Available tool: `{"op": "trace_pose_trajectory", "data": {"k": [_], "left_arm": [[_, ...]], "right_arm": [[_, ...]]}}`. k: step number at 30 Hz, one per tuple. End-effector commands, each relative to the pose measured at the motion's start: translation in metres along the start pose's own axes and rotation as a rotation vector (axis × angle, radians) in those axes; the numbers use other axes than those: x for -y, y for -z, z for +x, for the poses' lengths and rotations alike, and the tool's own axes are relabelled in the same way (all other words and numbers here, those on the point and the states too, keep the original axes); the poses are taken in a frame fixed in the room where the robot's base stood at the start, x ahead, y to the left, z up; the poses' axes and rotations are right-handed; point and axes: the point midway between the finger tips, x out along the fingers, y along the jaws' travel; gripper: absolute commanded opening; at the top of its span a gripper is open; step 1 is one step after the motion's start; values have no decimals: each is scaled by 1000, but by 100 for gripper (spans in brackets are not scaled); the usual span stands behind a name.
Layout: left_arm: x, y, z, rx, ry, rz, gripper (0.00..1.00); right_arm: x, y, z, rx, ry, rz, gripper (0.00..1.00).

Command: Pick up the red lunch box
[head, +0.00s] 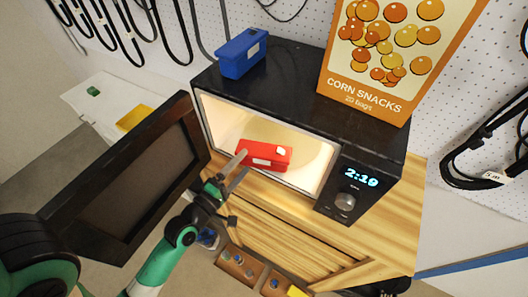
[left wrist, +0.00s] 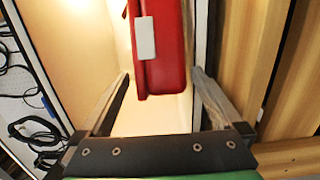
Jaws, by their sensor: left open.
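The red lunch box (head: 264,154) lies inside the lit cavity of the black microwave (head: 290,102), near its front opening. The microwave door (head: 130,172) stands wide open to the left. My left gripper (head: 238,167) is open at the front of the opening, just before the box's left end. In the left wrist view the box (left wrist: 162,50) shows its end between the two spread fingers (left wrist: 160,85), ahead of the palm. I cannot tell whether either finger touches it. My right gripper is not in view.
A blue box (head: 241,56) and a corn snacks carton (head: 385,55) stand on top of the microwave. A wooden stand (head: 290,235) is under it. Cables (head: 490,140) hang on the pegboard. The open door bounds the space to the left.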

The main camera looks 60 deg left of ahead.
Motion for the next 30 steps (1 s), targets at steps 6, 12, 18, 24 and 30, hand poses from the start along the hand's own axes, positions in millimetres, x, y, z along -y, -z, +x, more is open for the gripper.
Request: {"op": "trace_pose_trajectory", "data": {"k": [6,12,18,24,30], "left_arm": [[1,0,6,0,1,0,100],[1,0,6,0,1,0,75],[1,0,6,0,1,0,39],[1,0,6,0,1,0,3],[-1,0,6,-1,-3,0,0]], "right_arm": [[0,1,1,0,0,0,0],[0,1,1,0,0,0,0],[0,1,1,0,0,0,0],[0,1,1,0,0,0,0],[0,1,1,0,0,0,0]]}}
